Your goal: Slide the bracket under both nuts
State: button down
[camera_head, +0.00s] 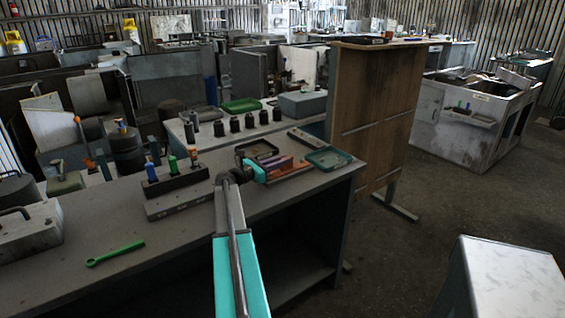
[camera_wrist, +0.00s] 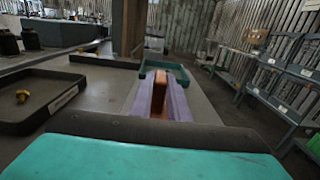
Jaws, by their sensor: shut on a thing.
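My gripper (camera_head: 286,172) reaches over the right end of the grey workbench, with its turquoise body toward me. In the wrist view my gripper (camera_wrist: 160,84) shows two purple fingers shut on an orange piece (camera_wrist: 158,93), which looks like the bracket. The orange piece also shows beside the fingers in the head view (camera_head: 279,163). It points away from my wrist, low over the bench; I cannot tell if it touches the top. The two nuts cannot be made out in either view. A small brass part (camera_wrist: 22,96) lies in a dark tray (camera_wrist: 70,87) at left.
A green tray (camera_head: 328,158) lies just beyond my fingers. A dark block with colored-handle tools (camera_head: 172,178) stands left of my gripper, and a green wrench (camera_head: 115,254) lies at the front left.

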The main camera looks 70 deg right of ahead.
jog(key=shift+w+d, duration=0.2)
jog(key=shift+w, duration=0.1)
jog(key=shift+s+a+f, duration=0.1)
jog(key=shift+s+f, duration=0.05)
jog(key=shift+f, duration=0.15)
dwell(0.3)
jog(key=c, duration=1.1)
grip_release()
jog(key=shift+r, duration=0.1)
jog(key=shift+r, duration=0.1)
jog(key=shift+r+p, duration=2.7)
jog(key=shift+r, duration=1.25)
